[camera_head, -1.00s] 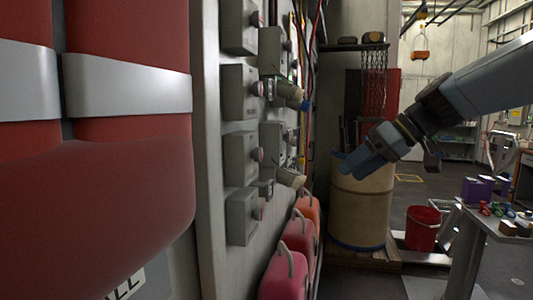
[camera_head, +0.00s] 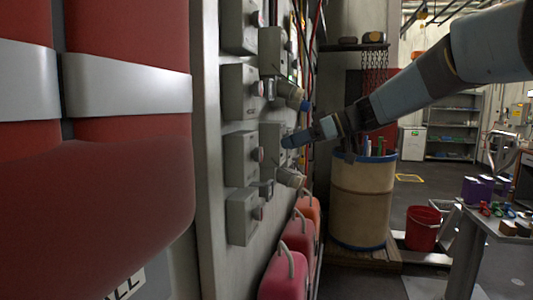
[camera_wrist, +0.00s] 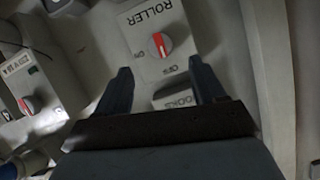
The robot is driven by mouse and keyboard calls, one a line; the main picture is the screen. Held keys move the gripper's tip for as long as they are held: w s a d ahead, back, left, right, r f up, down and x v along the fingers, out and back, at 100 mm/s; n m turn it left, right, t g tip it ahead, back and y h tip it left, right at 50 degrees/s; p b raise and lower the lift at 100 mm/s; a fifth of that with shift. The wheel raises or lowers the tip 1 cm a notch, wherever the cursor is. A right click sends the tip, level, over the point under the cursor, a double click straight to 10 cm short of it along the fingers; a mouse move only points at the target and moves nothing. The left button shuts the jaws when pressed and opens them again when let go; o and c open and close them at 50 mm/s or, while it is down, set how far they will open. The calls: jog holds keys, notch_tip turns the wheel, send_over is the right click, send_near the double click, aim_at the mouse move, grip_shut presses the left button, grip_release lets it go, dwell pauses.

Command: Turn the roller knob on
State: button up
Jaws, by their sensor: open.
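The roller knob (camera_wrist: 160,44) is a round white knob with a red pointer bar, on a grey box (camera_wrist: 183,62) lettered ROLLER with ON and OFF marks. The lettering is upside down in the wrist view. The pointer runs nearly vertical in the picture. My gripper (camera_wrist: 159,82) is open, its two dark fingers on either side of and short of the knob, with nothing between them. In the head view my gripper (camera_head: 290,141) is at the wall of boxes, beside the middle ones. Which box there is the roller's cannot be told.
Another box with a red-pointer knob (camera_wrist: 29,105) is at the left of the wrist view. A box lettered DOORS (camera_wrist: 178,97) lies near the right finger. Grey wall boxes (camera_head: 241,158) and plugs surround the gripper. A barrel (camera_head: 362,205) and red cans (camera_head: 299,236) stand below.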

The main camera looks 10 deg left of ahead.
aim_at(262, 153)
jog(key=x, duration=0.8)
jog(key=shift+a, duration=0.1)
jog(key=c, duration=1.1)
